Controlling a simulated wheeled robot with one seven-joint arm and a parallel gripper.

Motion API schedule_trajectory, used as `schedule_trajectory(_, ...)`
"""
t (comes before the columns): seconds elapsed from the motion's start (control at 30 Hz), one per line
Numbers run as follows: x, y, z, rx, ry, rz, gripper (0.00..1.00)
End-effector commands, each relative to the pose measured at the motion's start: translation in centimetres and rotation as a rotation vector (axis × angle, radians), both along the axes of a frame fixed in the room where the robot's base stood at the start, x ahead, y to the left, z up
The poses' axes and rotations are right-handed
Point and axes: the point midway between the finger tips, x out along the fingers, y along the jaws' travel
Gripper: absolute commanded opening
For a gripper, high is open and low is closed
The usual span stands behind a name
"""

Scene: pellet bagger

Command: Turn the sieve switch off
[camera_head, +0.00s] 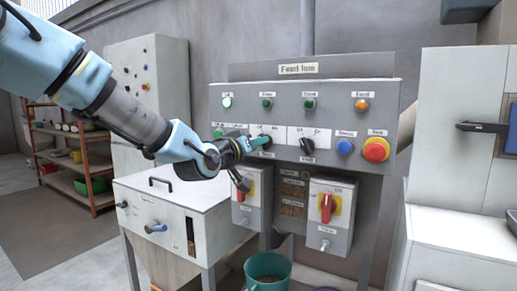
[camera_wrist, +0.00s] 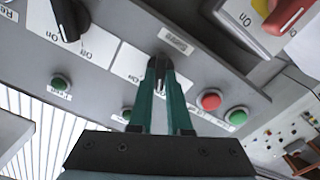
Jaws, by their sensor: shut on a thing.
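My gripper (camera_head: 261,141) is at the control panel, with its teal fingers shut on the black knob of the left selector switch on a white plate. In the wrist view my gripper (camera_wrist: 160,67) closes on this switch knob (camera_wrist: 160,58), which is mostly hidden between the fingertips. The plate (camera_wrist: 130,62) has an "Off" mark.
A blue button (camera_head: 344,147) and a red emergency stop (camera_head: 376,149) sit to the right. Green lamps (camera_head: 309,104) line the row above. Below are red-handled isolators (camera_head: 327,208). A white cabinet (camera_head: 180,205) stands below my arm, a green bucket (camera_head: 268,270) on the floor.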

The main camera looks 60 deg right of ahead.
Motion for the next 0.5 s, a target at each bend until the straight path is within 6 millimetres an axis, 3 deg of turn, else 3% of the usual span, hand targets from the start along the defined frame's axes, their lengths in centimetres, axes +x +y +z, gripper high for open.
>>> schedule_trajectory(0.5, 0.05, 0.02, -0.13, 0.002, 0.075, 0.000, 0.00)
